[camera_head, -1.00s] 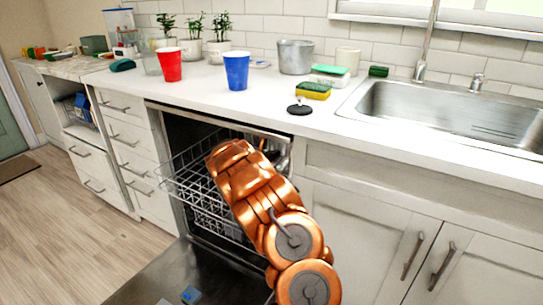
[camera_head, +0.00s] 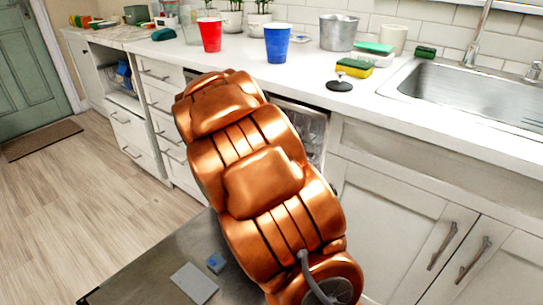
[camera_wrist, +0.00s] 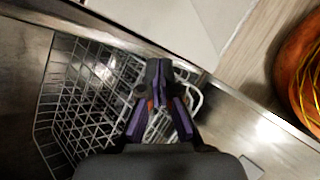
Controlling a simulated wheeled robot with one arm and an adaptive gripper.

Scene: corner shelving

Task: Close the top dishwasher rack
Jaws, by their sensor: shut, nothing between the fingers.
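The dishwasher (camera_head: 303,122) stands under the counter with its door (camera_head: 150,258) folded down. In the head view my copper arm covers most of the opening, and the rack and my gripper are hidden behind it. In the wrist view a white wire rack (camera_wrist: 82,112) lies to the left of and below my gripper (camera_wrist: 160,82). The gripper is shut and empty, with its fingertips over the rack's right part, near its edge. I cannot tell whether they touch the wire. How far the rack sticks out is unclear.
The open door lies low in front of the cabinet. A white drawer stack (camera_head: 155,115) stands left of the dishwasher and cabinet doors (camera_head: 400,215) to the right. Cups, a sponge and a sink are on the counter (camera_head: 300,85).

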